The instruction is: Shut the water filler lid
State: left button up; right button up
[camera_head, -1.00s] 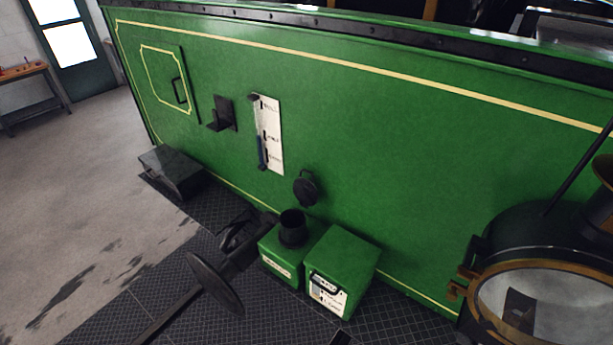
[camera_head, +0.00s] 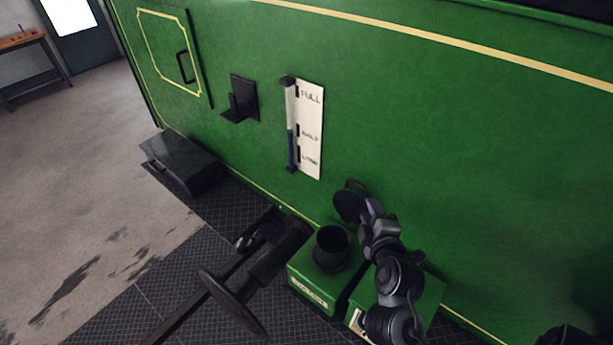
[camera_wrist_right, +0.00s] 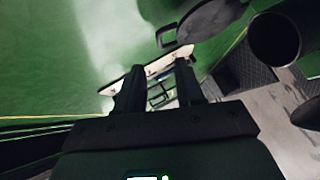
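The water filler lid (camera_head: 348,205) is a black round disc, standing raised against the green tank side, behind the filler neck. The filler neck (camera_head: 332,243) is a black open tube on a small green box. My right gripper (camera_head: 371,207) is at the right edge of the lid; I cannot tell if it touches. In the right wrist view, the lid (camera_wrist_right: 207,22) is at the top, beyond my fingers (camera_wrist_right: 160,85), which are apart with nothing clearly held. The dark filler mouth (camera_wrist_right: 274,38) is right of it. My left gripper is not in view.
The level gauge (camera_head: 308,130) is on the tank side (camera_head: 430,130), above the lid. A black handwheel (camera_head: 232,305) stands left of the filler box. A second green box (camera_head: 430,293) is to its right, partly behind my arm. A black step (camera_head: 180,160) lies further left.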

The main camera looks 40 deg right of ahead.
aim_at(356, 184)
jog(key=shift+m, duration=0.3)
jog(key=shift+b+x, duration=3.7)
jog(key=shift+x, duration=1.8)
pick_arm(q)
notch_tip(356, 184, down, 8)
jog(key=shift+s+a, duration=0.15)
pick_arm(e)
jog(key=shift+w+a, duration=0.2)
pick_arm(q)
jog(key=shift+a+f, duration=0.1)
pick_arm(e)
jog(key=shift+c, duration=0.3)
grip_shut()
